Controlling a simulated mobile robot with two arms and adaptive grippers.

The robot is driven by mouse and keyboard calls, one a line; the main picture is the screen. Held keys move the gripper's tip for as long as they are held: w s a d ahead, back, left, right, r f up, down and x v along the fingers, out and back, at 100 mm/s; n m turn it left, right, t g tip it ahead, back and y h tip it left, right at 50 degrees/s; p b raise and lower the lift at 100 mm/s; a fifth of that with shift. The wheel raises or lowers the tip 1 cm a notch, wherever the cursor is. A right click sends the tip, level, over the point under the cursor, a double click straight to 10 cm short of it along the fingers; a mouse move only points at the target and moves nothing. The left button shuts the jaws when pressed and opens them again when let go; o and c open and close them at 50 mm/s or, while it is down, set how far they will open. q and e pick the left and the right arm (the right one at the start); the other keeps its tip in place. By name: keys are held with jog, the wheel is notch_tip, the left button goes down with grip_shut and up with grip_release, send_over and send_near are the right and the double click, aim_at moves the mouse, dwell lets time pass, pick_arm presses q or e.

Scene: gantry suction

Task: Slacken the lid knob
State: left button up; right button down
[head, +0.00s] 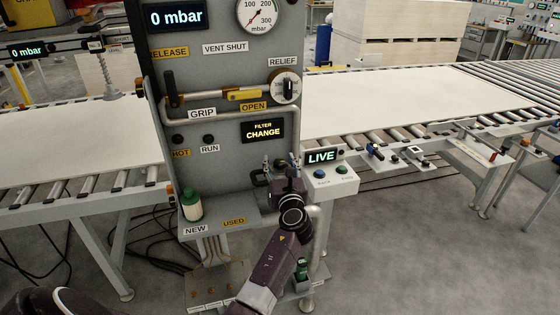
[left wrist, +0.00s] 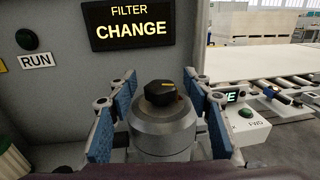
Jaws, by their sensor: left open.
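The lid knob (left wrist: 160,92) is a black faceted knob with a small orange mark, on top of a grey round housing lid (left wrist: 162,125) in the left wrist view. My left gripper (left wrist: 160,82) is open, with blue-padded fingers on both sides of the knob and lid. Gaps show between the pads and the knob. In the head view my left gripper (head: 282,164) is at the lower right of the grey panel, and it hides the knob there. My right gripper is not in view.
The grey panel (head: 225,60) rises close behind, with a lit FILTER CHANGE sign (head: 263,130). A green-and-white cartridge (head: 191,205) stands on the shelf at NEW. The USED spot looks empty. A LIVE button box (head: 332,178) is close on the right. Roller conveyors flank the panel.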

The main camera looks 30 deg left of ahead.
pick_arm(q)
jog(key=shift+w, duration=0.1)
jog(key=shift+c, duration=0.6)
jog(key=c, duration=1.1)
jog(key=shift+o, duration=0.2)
jog(key=shift+w+f+n+g+y+b, duration=0.1)
jog(key=shift+f+n+g+y+b, duration=0.1)
jog(key=shift+n+g+y+b, duration=0.6)
jog(key=n+g+y+b, duration=0.3)
jog(key=g+b, duration=0.2)
jog(key=b, duration=0.1)
jog(key=shift+n, duration=0.3)
jog(key=shift+r+n+g+y+b, duration=0.15)
jog(key=shift+n+g+y+b, duration=0.35)
jog(key=shift+n+g+b, duration=0.65)
jog(key=shift+m+g, duration=0.25)
jog(key=o, duration=1.2)
